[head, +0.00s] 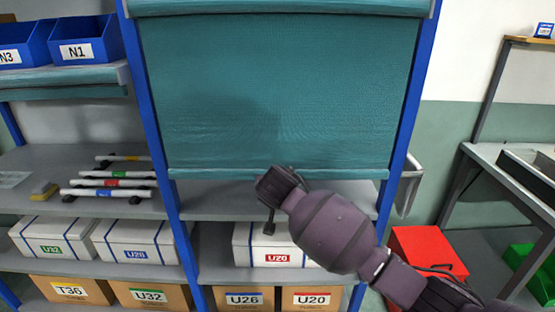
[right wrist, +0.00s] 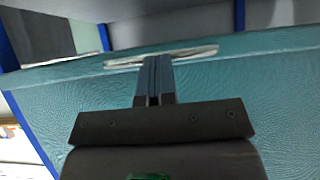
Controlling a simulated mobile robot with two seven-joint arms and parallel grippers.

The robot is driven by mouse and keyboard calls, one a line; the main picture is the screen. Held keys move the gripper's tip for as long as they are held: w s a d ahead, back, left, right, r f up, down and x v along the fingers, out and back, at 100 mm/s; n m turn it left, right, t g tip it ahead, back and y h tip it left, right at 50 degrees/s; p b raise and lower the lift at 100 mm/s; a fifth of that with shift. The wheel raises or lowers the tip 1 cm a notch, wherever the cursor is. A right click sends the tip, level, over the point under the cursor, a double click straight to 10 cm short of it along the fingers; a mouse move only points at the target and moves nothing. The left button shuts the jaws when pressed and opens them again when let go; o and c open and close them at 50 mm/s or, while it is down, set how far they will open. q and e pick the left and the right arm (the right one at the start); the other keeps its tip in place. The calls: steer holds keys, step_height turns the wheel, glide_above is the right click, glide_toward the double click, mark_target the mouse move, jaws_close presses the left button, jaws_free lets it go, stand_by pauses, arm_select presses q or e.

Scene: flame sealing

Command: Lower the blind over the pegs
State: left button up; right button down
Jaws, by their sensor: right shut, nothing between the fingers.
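The teal blind (head: 280,90) hangs from its roller (head: 280,7) between two blue posts and covers the upper part of the middle rack bay. Its bottom rail (head: 350,174) hangs just above a grey shelf. No pegs can be made out behind the blind. My left gripper is not in view.
White boxes (head: 52,238) and cardboard boxes (head: 70,288) fill the lower shelves. Banded rods (head: 108,192) lie on the left shelf below blue bins (head: 85,40). A red box (head: 425,248) stands right of the rack, near a grey bench (head: 500,165).

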arm_select(q)
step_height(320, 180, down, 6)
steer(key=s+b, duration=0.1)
steer(key=b, duration=0.3)
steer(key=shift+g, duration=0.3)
arm_select(e)
step_height(320, 180, down, 14)
steer(key=shift+w, duration=0.15)
